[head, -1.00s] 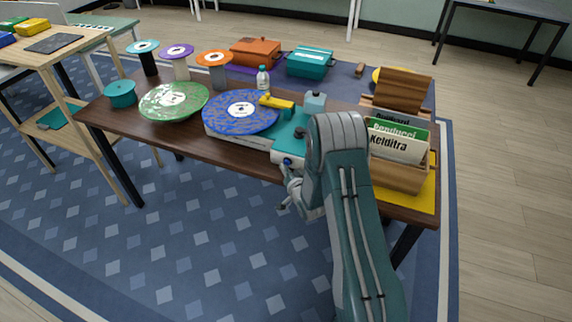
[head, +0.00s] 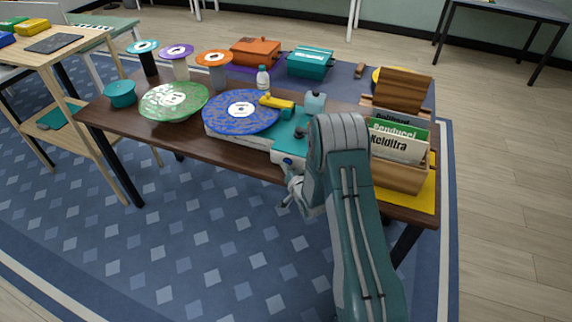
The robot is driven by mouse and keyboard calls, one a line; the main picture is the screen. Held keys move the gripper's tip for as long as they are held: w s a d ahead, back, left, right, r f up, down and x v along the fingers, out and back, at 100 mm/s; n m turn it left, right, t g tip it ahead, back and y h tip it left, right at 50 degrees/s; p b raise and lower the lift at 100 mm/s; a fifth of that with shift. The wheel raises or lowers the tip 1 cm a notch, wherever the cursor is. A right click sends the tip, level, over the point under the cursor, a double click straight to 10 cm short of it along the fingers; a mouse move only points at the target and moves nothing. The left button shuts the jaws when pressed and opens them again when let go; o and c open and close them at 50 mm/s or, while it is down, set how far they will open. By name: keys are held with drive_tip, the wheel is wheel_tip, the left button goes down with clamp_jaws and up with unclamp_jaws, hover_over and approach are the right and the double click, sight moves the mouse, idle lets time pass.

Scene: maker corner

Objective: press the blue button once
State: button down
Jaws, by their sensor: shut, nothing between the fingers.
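The turntable (head: 222,131) is a white and teal unit near the front edge of the dark wooden table, with a blue patterned record (head: 240,111) on it. The small round blue button (head: 287,161) is on the white front face of its right end. My gripper (head: 289,177) is shut and empty, just in front of and slightly below the button. Whether it touches the button cannot be told. My arm hides the table area right of the button.
A wooden crate of record sleeves (head: 398,176) stands to the right, close to my arm. A green record (head: 174,101) lies on the left. Spools and two lidded boxes (head: 255,52) stand at the back. The floor in front of the table is clear.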

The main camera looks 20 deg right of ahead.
idle(0.5)
drive_tip(key=shift+s+a, duration=0.5)
drive_tip(key=shift+s, duration=0.25)
drive_tip(key=shift+s+a, duration=0.75)
drive_tip(key=shift+s, duration=0.25)
drive_tip(key=shift+s+a, duration=0.75)
drive_tip(key=shift+s, duration=0.25)
